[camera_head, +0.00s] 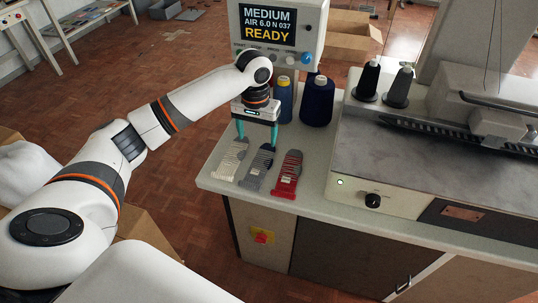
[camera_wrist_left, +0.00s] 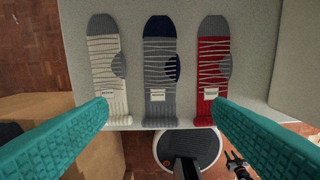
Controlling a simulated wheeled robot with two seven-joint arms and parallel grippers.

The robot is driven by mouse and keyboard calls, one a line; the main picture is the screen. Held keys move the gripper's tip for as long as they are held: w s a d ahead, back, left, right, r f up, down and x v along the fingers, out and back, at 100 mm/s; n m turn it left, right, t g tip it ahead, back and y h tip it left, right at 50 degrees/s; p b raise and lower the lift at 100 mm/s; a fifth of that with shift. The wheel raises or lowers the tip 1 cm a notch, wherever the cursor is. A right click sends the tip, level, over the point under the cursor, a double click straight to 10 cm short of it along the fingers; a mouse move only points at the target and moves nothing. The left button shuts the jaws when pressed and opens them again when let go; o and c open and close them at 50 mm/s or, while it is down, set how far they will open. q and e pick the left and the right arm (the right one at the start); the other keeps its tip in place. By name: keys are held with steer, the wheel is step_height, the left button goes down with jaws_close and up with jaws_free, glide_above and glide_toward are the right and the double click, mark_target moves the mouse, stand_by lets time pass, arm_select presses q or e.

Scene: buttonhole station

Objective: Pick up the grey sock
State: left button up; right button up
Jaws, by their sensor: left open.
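The grey sock (camera_head: 258,168) lies flat on the counter between two other socks. In the left wrist view the grey sock (camera_wrist_left: 159,75) is in the middle, with a navy toe and heel, pale thread across it and a small label. My left gripper (camera_head: 257,135) is open and empty above the counter, behind and above the socks in the head view. In the left wrist view its teal fingers (camera_wrist_left: 160,110) are spread wide, with the grey sock between their lines and not touched. My right gripper is not in view.
A cream sock (camera_head: 230,160) lies left of the grey one and a red sock (camera_head: 287,176) right of it. Thread cones (camera_head: 317,103) and a display panel (camera_head: 279,30) stand behind. A knitting machine (camera_head: 430,150) fills the counter's right side. The counter (camera_head: 310,205) is clear in front.

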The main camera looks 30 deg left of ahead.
arm_select(q)
steer(key=f, duration=0.1)
glide_above(259, 166)
step_height(259, 166, down, 5)
steer(key=shift+s+a+r, duration=0.1)
steer(key=shift+a, duration=0.05)
steer(key=shift+f, duration=2.8)
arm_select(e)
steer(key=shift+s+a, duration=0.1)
arm_select(q)
steer(key=shift+c, duration=0.4)
steer(key=c, duration=0.7)
steer(key=shift+o, duration=0.2)
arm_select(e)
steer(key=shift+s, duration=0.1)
